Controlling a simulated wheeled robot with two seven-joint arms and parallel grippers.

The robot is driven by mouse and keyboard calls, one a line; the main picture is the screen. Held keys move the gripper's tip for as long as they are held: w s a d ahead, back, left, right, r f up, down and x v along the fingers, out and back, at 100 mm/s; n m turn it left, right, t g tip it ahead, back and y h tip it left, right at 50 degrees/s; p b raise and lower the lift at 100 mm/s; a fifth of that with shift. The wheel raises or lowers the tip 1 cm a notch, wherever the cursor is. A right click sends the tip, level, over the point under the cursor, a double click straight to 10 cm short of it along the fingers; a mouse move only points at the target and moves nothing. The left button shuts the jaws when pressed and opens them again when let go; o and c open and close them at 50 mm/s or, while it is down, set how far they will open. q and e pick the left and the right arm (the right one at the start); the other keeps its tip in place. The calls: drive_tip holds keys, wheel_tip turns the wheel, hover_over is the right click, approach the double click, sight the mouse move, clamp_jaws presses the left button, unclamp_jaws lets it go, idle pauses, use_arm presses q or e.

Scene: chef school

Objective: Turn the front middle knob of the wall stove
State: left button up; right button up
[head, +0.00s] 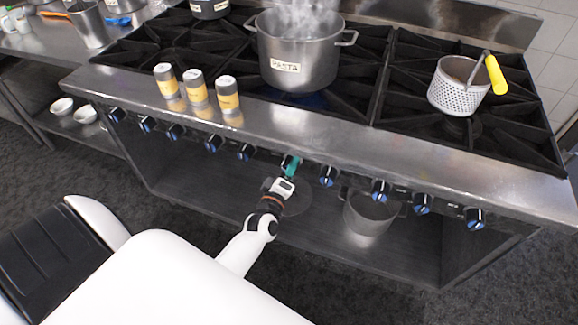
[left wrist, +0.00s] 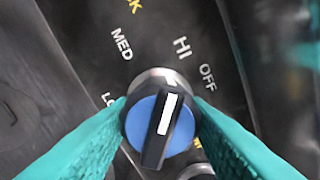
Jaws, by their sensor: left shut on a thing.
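The wall stove (head: 350,133) has a row of black and blue knobs along its steel front. My left gripper (head: 291,167), with teal fingers, reaches a middle knob below the steaming pot and mostly hides it in the head view. In the left wrist view, the blue-faced knob (left wrist: 146,118) sits between the two teal fingers, which are shut on its sides. Its white mark points up and slightly right, toward HI. The labels OFF, HI, MED and part of LO show around it. My right gripper is not in view.
A steaming pot marked PASTA (head: 297,60) stands on the middle burners, with a bluish glow below it. Three shakers (head: 197,90) stand on the front ledge. A perforated strainer (head: 458,92) stands at right. Another pot (head: 368,215) is on the shelf below. Neighbouring knobs (head: 327,175) are close.

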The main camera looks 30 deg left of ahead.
use_arm(q)
drive_tip(key=shift+m+p, duration=0.3)
drive_tip(key=shift+m, duration=0.5)
drive_tip(key=shift+f, duration=0.1)
drive_tip(key=o, duration=1)
drive_tip(key=shift+c, duration=0.2)
drive_tip(key=b+v, duration=0.1)
drive_tip(key=v, duration=1.1)
